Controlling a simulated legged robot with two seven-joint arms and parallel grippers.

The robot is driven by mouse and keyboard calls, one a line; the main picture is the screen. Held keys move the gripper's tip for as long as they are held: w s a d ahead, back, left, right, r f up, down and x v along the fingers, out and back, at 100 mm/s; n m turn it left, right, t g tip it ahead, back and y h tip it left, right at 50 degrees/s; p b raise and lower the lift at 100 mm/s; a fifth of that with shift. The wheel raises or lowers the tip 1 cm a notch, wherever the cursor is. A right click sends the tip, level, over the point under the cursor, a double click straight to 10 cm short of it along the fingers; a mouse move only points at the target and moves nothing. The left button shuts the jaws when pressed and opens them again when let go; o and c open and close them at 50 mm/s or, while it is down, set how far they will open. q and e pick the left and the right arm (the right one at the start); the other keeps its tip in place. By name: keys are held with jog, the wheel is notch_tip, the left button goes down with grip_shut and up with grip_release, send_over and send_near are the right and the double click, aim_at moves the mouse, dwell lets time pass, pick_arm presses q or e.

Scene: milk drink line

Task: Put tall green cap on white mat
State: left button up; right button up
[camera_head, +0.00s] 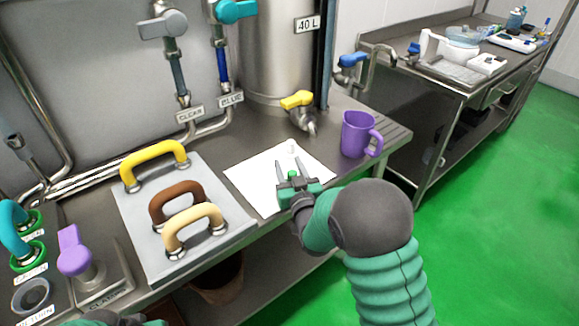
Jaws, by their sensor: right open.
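The white mat (262,185) lies flat on the steel counter, in the middle of the view. My right gripper (288,160) is over the mat's front right part, with its two fingers spread and pointing to the back. A small bright green piece, which looks like the tall green cap (292,174), shows between the finger bases. Its lower part is hidden by the gripper, and I cannot tell whether it touches the mat. A small white piece (291,146) is near the mat's back edge. Only a sliver of my left arm shows at the bottom left; its gripper is not visible.
A purple jug (357,135) stands right of the mat. A tank tap with a yellow handle (298,100) hangs behind it. To the left, a grey board (135,215) carries yellow, brown and cream handles. A purple-handled lever (75,250) stands further left.

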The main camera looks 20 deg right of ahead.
jog(key=shift+a+r, duration=0.1)
jog(key=shift+r, duration=0.05)
jog(key=shift+s, duration=0.4)
jog(key=s, duration=0.8)
jog(key=shift+s+a, duration=0.1)
jog(key=shift+s, duration=0.05)
jog(key=s+p, duration=0.2)
jog(key=s, duration=0.1)
jog(key=shift+a, duration=0.15)
